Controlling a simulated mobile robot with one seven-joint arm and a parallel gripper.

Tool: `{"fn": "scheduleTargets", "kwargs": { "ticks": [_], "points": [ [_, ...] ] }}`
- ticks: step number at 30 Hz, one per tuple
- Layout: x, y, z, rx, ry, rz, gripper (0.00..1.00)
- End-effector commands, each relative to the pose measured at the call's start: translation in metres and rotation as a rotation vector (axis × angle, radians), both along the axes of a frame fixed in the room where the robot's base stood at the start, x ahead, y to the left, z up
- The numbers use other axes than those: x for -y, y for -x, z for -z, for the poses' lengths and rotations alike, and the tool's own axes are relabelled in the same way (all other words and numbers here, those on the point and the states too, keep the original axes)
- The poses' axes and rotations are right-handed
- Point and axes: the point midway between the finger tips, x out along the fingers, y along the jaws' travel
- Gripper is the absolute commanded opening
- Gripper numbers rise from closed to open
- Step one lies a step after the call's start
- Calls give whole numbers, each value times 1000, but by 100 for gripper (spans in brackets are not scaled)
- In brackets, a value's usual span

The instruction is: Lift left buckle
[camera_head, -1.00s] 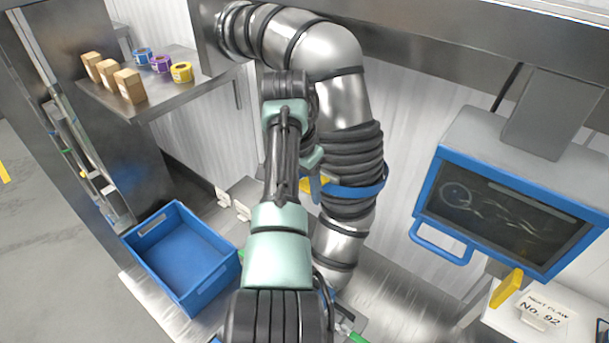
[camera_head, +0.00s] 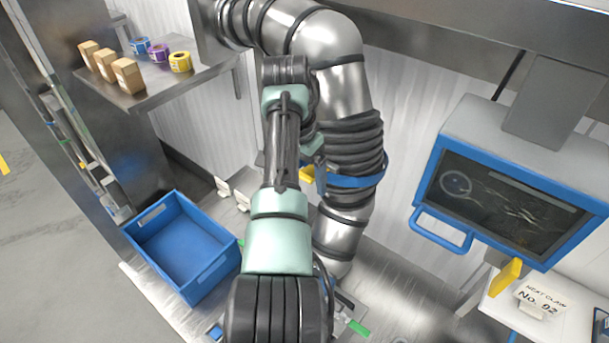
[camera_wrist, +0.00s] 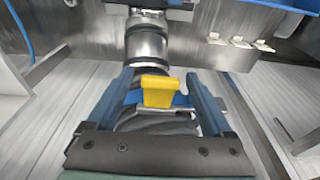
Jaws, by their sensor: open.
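The left buckle (camera_head: 307,174) is a yellow tab on the blue band (camera_head: 357,181) around the ribbed black section of the metal duct. In the wrist view the yellow tab (camera_wrist: 158,92) stands between the two blue-grey fingers of my gripper (camera_wrist: 161,74). A gap shows on each side of it, so the fingers are open and not clamped on it. The blue band (camera_wrist: 184,100) runs behind the tab. In the head view my arm covers part of the buckle, and my gripper is mostly hidden beside the duct.
A blue bin (camera_head: 145,243) stands at the left on the metal worktop. A shelf (camera_head: 160,86) above it holds boxes and tape rolls. A blue-framed screen (camera_head: 515,204) hangs at the right, with another yellow piece (camera_head: 506,277) below it. The duct is close to my arm.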

Motion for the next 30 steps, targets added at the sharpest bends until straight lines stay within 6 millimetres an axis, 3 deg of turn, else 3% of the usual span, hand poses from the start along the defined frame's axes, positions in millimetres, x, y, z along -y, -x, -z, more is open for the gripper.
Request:
{"fn": "scheduleTargets", "kwargs": {
  "ticks": [5, 11, 12, 15, 21, 30],
  "points": [
    [-3, 2, -23, 9, 0, -1, 85],
    [-8, 9, -71, 9, 0, -1, 85],
    [-10, 11, -86, 5, -1, -3, 85],
    [-12, 14, -104, 2, -2, -2, 85],
    [-13, 16, -121, 2, -2, -2, 85],
    [-13, 18, -124, 1, 1, 0, 85]
  ]
}}
